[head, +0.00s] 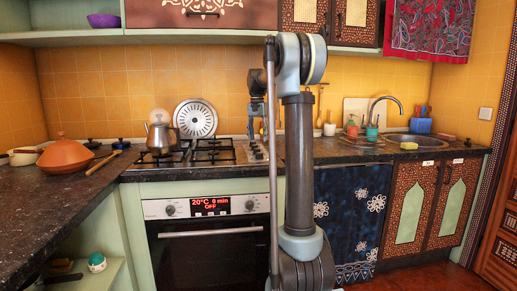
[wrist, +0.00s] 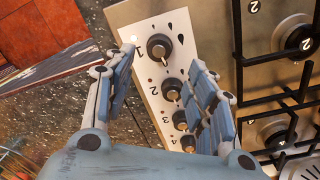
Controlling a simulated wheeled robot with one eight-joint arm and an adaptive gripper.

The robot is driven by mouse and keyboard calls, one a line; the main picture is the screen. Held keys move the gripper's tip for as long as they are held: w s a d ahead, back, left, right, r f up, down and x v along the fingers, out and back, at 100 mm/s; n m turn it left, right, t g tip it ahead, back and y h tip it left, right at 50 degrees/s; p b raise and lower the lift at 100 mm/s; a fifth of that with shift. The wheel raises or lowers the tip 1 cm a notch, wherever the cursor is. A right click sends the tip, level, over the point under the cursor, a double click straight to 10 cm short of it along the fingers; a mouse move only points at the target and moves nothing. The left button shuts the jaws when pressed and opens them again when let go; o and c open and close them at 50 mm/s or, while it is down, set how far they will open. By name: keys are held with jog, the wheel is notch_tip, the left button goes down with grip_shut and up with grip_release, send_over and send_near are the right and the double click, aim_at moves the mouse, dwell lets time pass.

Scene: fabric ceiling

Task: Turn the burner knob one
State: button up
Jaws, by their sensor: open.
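In the wrist view, a metal knob panel carries a row of dark round knobs numbered 1 to 4. Knob one (wrist: 159,46) is at the top end of the row, beside the printed 1, with a light pointer mark on its lower right edge. My gripper (wrist: 163,57) is open, with one finger left of knob one and the other to its lower right. The fingers appear above the panel; I cannot tell whether either touches the knob. In the head view my gripper (head: 257,107) hangs above the right end of the hob, over the knob panel (head: 256,153).
Pan supports (wrist: 283,92) and burners lie just right of the knobs in the wrist view. A kettle (head: 160,133) stands on the hob's left. The oven (head: 210,240) is below. An orange tagine (head: 65,153) is on the left counter. The sink (head: 405,140) is at right.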

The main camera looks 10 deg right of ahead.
jog(key=shift+a+r, duration=0.1)
jog(key=shift+r, duration=1.9)
notch_tip(320, 180, up, 5)
jog(key=n, duration=1)
send_over(259, 155)
jog(key=w, duration=0.2)
jog(key=f, duration=1.7)
jog(key=shift+s+d, duration=0.15)
jog(key=shift+d, duration=0.05)
jog(key=shift+r, duration=0.1)
jog(key=shift+c, duration=0.3)
jog(key=c, duration=1)
